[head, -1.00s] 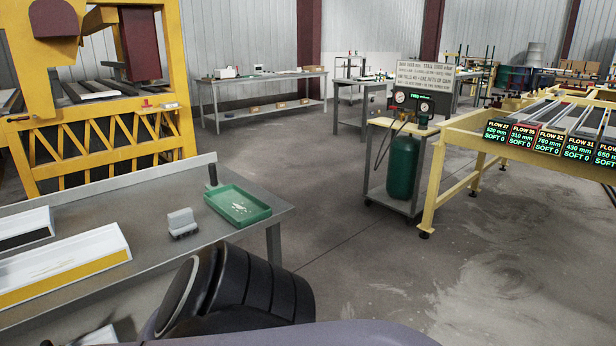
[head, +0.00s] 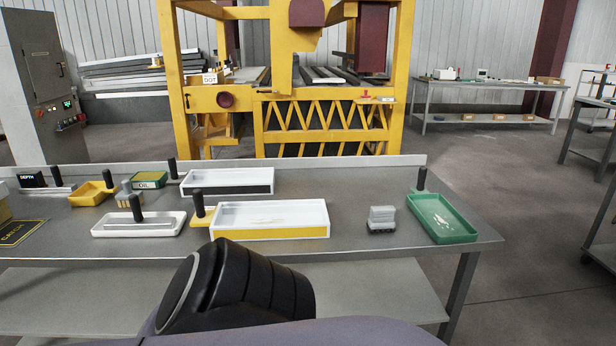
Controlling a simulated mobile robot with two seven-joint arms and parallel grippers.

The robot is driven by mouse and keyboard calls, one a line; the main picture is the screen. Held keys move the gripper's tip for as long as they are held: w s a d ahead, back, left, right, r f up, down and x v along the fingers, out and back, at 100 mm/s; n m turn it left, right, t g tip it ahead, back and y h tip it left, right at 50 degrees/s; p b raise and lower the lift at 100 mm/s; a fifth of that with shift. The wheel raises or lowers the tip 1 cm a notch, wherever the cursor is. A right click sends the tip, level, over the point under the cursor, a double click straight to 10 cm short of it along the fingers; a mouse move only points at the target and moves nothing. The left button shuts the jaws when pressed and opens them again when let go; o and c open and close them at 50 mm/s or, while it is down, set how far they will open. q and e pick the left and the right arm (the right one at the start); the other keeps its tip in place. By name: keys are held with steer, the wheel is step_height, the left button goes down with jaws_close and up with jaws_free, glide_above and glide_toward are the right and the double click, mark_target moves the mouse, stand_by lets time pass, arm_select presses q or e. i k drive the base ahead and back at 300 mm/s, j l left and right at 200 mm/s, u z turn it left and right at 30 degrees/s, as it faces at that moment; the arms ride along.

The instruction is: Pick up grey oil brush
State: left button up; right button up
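A small light-grey block with a dark, bristle-like underside (head: 381,218) stands on the workbench in the head view, left of the green tray. It may be the grey oil brush, but no label shows on it. Another small grey and tan brush-like thing (head: 130,196) stands further left, near a green box marked OIL (head: 149,181). I cannot tell for sure which of the two is the oil brush. Neither of my grippers is in view. Only a dark ribbed part of mine shows at the bottom centre.
The grey workbench (head: 345,205) has a low back rail. A green tray (head: 441,218) stands at its right end. White trays with yellow (head: 270,233) and black (head: 230,189) fronts stand mid-bench. A yellow tray (head: 91,194) stands left. Bare bench surrounds the grey block. A yellow machine stands behind.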

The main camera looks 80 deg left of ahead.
mark_target(122, 199)
steer(key=u, duration=3.65)
steer(key=i+j, duration=0.3)
steer(key=j, duration=0.15)
steer(key=i+j, duration=0.3)
steer(key=j+u, duration=0.05)
steer(key=j, duration=0.1)
